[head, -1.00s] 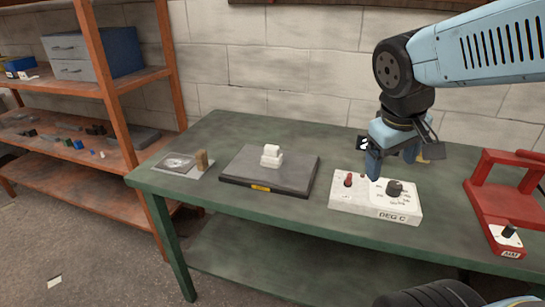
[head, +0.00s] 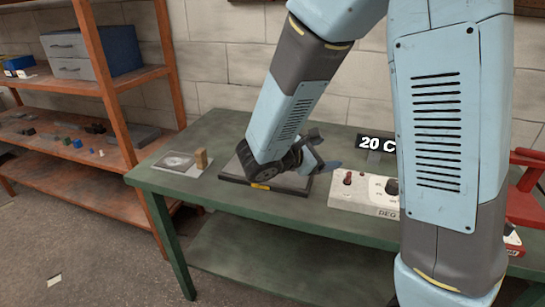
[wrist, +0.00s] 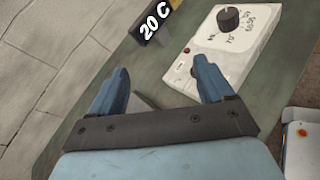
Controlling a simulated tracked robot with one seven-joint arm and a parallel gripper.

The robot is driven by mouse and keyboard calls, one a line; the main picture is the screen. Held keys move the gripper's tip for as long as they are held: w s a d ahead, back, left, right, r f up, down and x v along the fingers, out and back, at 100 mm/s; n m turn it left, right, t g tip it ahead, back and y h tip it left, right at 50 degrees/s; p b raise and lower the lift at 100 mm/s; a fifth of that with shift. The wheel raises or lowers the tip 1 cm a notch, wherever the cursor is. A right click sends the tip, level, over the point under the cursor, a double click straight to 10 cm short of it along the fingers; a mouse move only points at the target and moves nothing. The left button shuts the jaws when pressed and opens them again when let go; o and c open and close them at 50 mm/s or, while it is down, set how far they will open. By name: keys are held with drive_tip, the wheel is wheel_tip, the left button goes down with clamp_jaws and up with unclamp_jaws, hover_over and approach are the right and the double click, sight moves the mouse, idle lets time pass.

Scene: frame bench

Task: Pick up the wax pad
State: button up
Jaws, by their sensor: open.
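The white stepped block seen earlier on the dark slab (head: 232,170) is now hidden behind my arm in the head view. I cannot tell whether it is the wax pad. My gripper (head: 322,158) is over the right part of the dark slab, partly hidden by my own wrist. In the wrist view my gripper (wrist: 160,75) is open, its two blue fingers wide apart with nothing held between them.
The white control box (head: 352,193) with a dark knob is right of the slab; it also shows in the wrist view (wrist: 225,45). A "20 C" sign (head: 377,143) stands behind it. A red frame (head: 524,200) is at the right. Shelves (head: 85,80) stand left.

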drive_tip(key=w+a+f+n+t, duration=0.1)
drive_tip(key=a+n, duration=0.1)
drive_tip(key=a, duration=0.1)
drive_tip(key=w+a+f+n+t+y, duration=0.1)
drive_tip(key=a+f+n+t, duration=0.1)
drive_tip(key=a, duration=0.1)
drive_tip(key=a+f+n+t+y, duration=0.1)
drive_tip(key=a+n+t, duration=0.1)
drive_tip(key=a, duration=0.1)
drive_tip(key=shift+w+a+f, duration=0.15)
drive_tip(key=shift+w+a, duration=0.05)
drive_tip(key=shift+w, duration=0.2)
drive_tip(key=a+f+n+t+y, duration=0.1)
drive_tip(key=a+n, duration=0.1)
drive_tip(key=a+f+n+t+y, duration=0.1)
drive_tip(key=a, duration=0.2)
drive_tip(key=a+f+n+t+y, duration=0.1)
drive_tip(key=a+f+n+y, duration=0.1)
drive_tip(key=a, duration=0.1)
drive_tip(key=shift+w+a+f+n+t, duration=0.1)
drive_tip(key=shift+n+t, duration=0.2)
drive_tip(key=shift+t, duration=0.1)
drive_tip(key=x, duration=1.3)
drive_tip(key=shift+w+a+f, duration=0.1)
drive_tip(key=shift+w+f, duration=0.05)
drive_tip(key=shift+w, duration=0.25)
drive_tip(key=shift+s, duration=0.1)
drive_tip(key=c, duration=0.9)
